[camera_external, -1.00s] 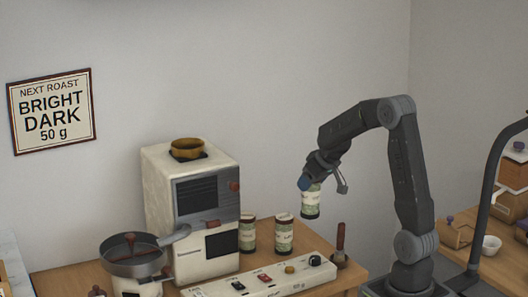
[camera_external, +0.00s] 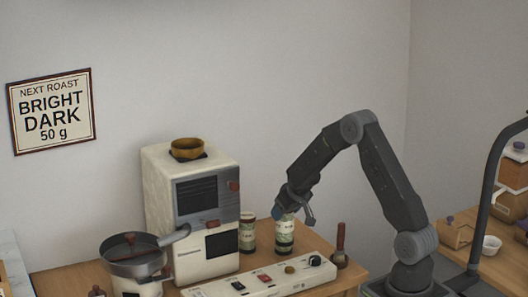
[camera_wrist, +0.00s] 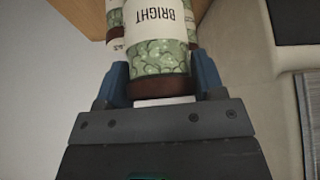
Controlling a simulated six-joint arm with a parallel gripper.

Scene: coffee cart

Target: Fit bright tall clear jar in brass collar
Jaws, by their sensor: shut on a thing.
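The clear jar labelled BRIGHT (camera_wrist: 160,50), with pale green beans and a dark brown lid, is held between the blue fingers of my gripper (camera_wrist: 163,82) in the wrist view. My gripper is shut on its lid end. In the external view my gripper (camera_external: 281,212) is low, right of the cream machine, and the held jar overlaps a similar jar there (camera_external: 284,237); I cannot tell their outlines apart. The brass collar (camera_external: 187,146) sits empty-looking on top of the machine (camera_external: 165,195), higher and left of my gripper.
Another labelled jar (camera_external: 247,234) stands beside the machine. A switch panel (camera_external: 262,281) lies in front, with a dark-handled tool (camera_external: 340,245) to its right. A round pan-like device (camera_external: 136,260) stands at left. The air above the machine is clear.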

